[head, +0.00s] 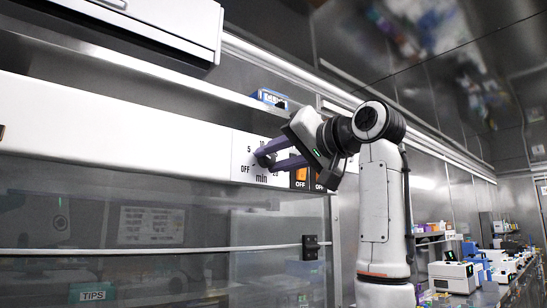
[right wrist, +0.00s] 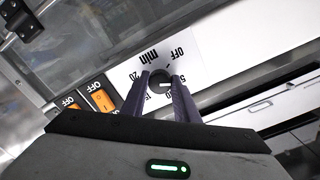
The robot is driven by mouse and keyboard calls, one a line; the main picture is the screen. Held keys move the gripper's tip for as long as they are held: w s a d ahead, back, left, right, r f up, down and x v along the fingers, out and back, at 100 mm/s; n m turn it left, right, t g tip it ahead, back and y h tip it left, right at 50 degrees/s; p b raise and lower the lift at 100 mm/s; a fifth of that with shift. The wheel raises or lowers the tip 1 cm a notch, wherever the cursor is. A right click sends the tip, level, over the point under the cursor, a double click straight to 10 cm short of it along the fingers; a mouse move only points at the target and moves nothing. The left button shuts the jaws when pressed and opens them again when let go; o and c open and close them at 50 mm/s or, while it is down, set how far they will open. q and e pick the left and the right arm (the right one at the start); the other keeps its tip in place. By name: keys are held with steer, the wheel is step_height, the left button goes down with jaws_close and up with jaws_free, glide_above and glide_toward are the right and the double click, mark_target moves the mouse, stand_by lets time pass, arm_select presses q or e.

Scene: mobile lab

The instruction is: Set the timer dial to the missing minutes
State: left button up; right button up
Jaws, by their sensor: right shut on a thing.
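The timer dial (right wrist: 160,79) is a small dark round knob on a white panel (head: 241,145), marked OFF, 5, 10, 15, 20 and min. My left gripper is out of view.
Two orange OFF switches (right wrist: 103,99) sit beside the dial, close to my right gripper. A blue box (head: 270,98) stands on the ledge above. Below is a glass sash with a black handle (head: 310,247). A bench with lab devices (head: 452,276) is at the far right.

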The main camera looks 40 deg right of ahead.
steer(key=m, duration=0.6)
steer(key=shift+a+r+m, duration=0.1)
steer(key=shift+m, duration=0.2)
steer(key=m+p, duration=0.1)
steer(key=m, duration=0.5)
steer(key=shift+m, duration=0.3)
steer(key=o, duration=1.1)
steer(key=shift+c, duration=0.2)
steer(key=shift+s, duration=0.1)
